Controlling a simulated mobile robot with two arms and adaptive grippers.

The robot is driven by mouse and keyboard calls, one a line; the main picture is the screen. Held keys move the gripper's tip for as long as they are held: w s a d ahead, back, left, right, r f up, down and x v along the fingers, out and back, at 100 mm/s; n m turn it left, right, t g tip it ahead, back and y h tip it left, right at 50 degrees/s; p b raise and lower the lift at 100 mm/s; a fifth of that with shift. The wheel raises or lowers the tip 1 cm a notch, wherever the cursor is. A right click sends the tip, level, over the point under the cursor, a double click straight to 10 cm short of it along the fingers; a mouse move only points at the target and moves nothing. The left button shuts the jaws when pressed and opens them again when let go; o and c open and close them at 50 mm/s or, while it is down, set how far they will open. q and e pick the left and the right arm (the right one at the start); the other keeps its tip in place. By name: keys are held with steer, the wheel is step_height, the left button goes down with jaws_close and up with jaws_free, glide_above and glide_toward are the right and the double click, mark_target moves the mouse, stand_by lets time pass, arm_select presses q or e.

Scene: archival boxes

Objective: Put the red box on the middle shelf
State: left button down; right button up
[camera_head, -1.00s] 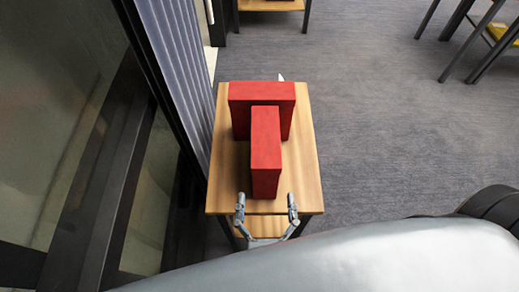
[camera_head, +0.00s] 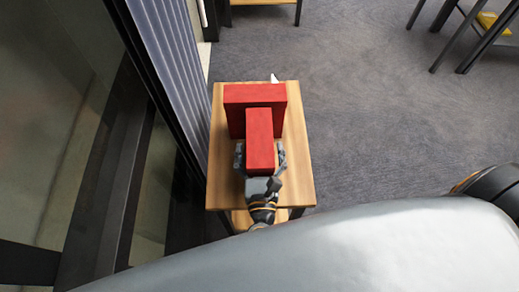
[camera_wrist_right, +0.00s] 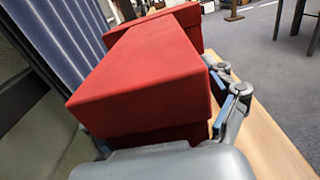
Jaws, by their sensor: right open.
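Two red boxes stand on a wooden table (camera_head: 296,185). The nearer red box (camera_head: 259,138) points toward me, and the farther red box (camera_head: 255,94) stands crosswise behind it. My right gripper (camera_head: 260,157) is open, with one finger on each side of the nearer box's front end. In the right wrist view the nearer box (camera_wrist_right: 150,75) fills the middle, with a finger (camera_wrist_right: 230,108) along its right side. The other finger is mostly hidden there. I cannot tell whether the fingers touch the box. My left gripper is not in view. No middle shelf is clearly identifiable.
A corrugated blue-grey panel (camera_head: 171,75) runs close along the table's left side. A small white object (camera_head: 274,78) shows behind the farther box. Another wooden table stands at the top. A dark-framed stand with a yellow item (camera_head: 490,22) is at the top right. Carpet on the right is clear.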

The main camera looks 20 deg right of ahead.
steer(key=shift+s, duration=0.1)
steer(key=c, duration=1.4)
steer(key=shift+c, duration=0.2)
steer(key=shift+r, duration=0.2)
